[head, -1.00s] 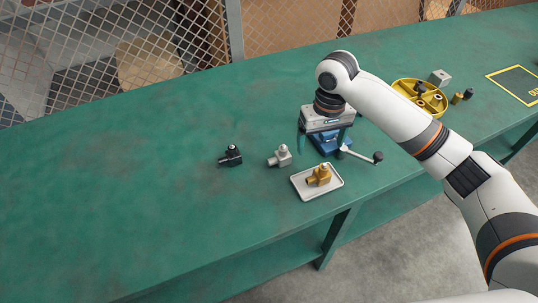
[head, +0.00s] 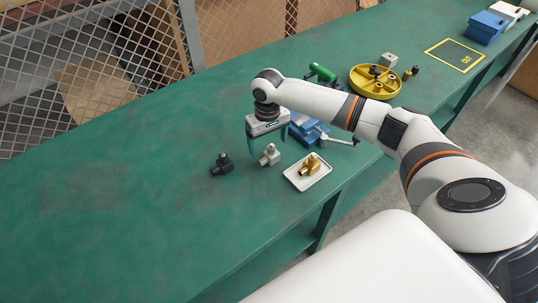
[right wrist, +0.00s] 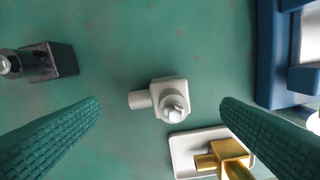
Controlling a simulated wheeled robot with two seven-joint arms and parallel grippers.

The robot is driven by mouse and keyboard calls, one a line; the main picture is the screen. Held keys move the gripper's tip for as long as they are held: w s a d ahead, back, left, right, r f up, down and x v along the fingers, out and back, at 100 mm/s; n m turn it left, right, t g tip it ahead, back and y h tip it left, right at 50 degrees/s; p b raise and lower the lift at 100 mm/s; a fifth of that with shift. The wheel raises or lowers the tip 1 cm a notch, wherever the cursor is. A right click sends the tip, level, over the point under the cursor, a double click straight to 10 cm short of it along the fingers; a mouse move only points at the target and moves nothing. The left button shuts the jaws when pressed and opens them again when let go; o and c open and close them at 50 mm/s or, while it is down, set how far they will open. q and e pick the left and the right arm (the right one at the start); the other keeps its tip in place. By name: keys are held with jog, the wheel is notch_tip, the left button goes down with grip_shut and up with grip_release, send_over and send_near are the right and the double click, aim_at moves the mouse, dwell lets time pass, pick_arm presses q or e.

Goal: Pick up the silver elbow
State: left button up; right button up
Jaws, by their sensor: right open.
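The silver elbow (head: 270,155) stands on the green table between a black elbow and a white tray. It also shows in the right wrist view (right wrist: 168,99), a light grey block with a short side stub and a round fitting on top. My right gripper (head: 266,142) is above it with its fingers pointing down. In the right wrist view my right gripper (right wrist: 160,118) is open, with one green ribbed finger on each side and the elbow between and beyond them, untouched. My left gripper is not in view.
The black elbow (head: 222,163) stands to the left. A gold elbow (head: 310,165) sits on the white tray (head: 299,184) close on the right. A blue vise (head: 305,128) stands just behind the tray. A yellow round tray (head: 368,91) is farther right. The table's left side is clear.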

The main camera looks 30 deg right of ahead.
aim_at(268, 153)
notch_tip(268, 153, down, 5)
jog(key=shift+s+a+f, duration=0.1)
jog(key=shift+s, duration=0.05)
jog(key=shift+c, duration=0.4)
jog(key=c, duration=1.2)
